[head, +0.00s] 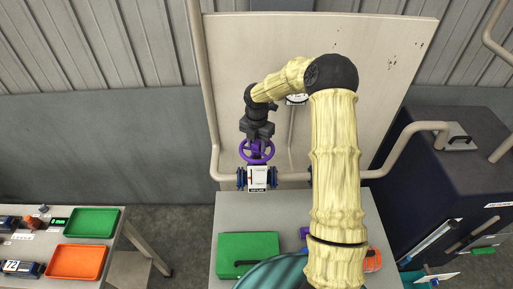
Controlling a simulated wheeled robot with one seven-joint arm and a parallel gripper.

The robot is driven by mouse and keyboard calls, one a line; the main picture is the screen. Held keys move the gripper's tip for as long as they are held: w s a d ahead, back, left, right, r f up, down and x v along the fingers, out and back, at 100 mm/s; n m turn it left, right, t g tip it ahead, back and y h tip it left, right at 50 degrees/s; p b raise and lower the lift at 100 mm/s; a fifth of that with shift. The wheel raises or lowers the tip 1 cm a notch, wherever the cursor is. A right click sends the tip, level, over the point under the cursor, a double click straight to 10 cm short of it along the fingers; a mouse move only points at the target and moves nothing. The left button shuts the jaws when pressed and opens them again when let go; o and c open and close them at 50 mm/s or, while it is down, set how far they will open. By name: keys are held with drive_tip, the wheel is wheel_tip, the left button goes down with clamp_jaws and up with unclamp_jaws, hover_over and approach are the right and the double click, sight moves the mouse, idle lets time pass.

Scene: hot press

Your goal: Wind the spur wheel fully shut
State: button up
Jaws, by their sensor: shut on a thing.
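The purple spur wheel (257,151) shows in the head view, just above a white valve body with a label plate (258,178) and dark blue flanges on both sides. My gripper (257,139) is at the wheel's top rim, coming down from above, and is shut on the wheel. The fingertips are small here and partly merge with the dark wrist. The label under the valve is too small to read. How far the wheel is turned cannot be told.
A pale board (355,95) with beige pipes stands behind. A bench below holds a green box (248,246). A left table carries a green tray (93,208), an orange tray (76,276) and small devices. A dark cabinet (448,150) stands at the right.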

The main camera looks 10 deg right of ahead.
drive_tip(key=m+b, duration=0.1)
drive_tip(key=m, duration=0.3)
drive_tip(key=shift+w, duration=0.1)
drive_tip(key=m+b, duration=0.1)
drive_tip(key=m, duration=0.4)
drive_tip(key=m+b, duration=0.1)
drive_tip(key=m, duration=0.2)
drive_tip(key=shift+a+m, duration=0.1)
drive_tip(key=shift+m, duration=0.3)
drive_tip(key=m+b, duration=0.1)
drive_tip(key=m, duration=0.3)
drive_tip(key=shift+m, duration=0.4)
drive_tip(key=shift+r+m, duration=0.1)
drive_tip(key=shift+m, duration=1)
